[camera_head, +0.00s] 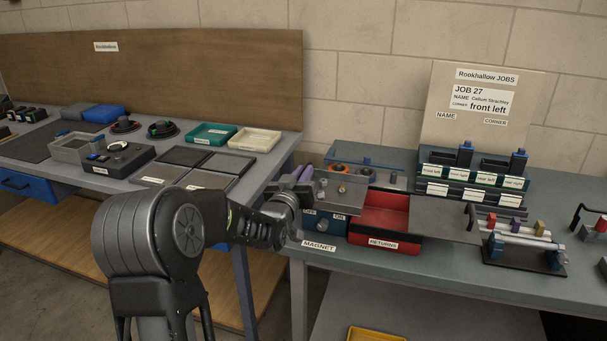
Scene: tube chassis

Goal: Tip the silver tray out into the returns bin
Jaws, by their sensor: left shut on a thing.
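My left gripper (306,188) is shut on the left end of the silver tray (345,207). The tray is raised over the magnet box (328,224), left of the returns bin, and looks roughly level. A few small metal pieces (342,188) show on it. The red returns bin (382,243) stands at the bench's front edge with its label facing me. Its visible inside looks empty; the tray hides part of its left side. My right gripper is not in view.
A flat grey plate (445,222) lies right of the bin. A rack with blue-topped parts (472,180) and a stand with coloured clips (520,246) are further right. Round parts (365,172) sit behind the tray. The left bench holds shallow trays (255,141).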

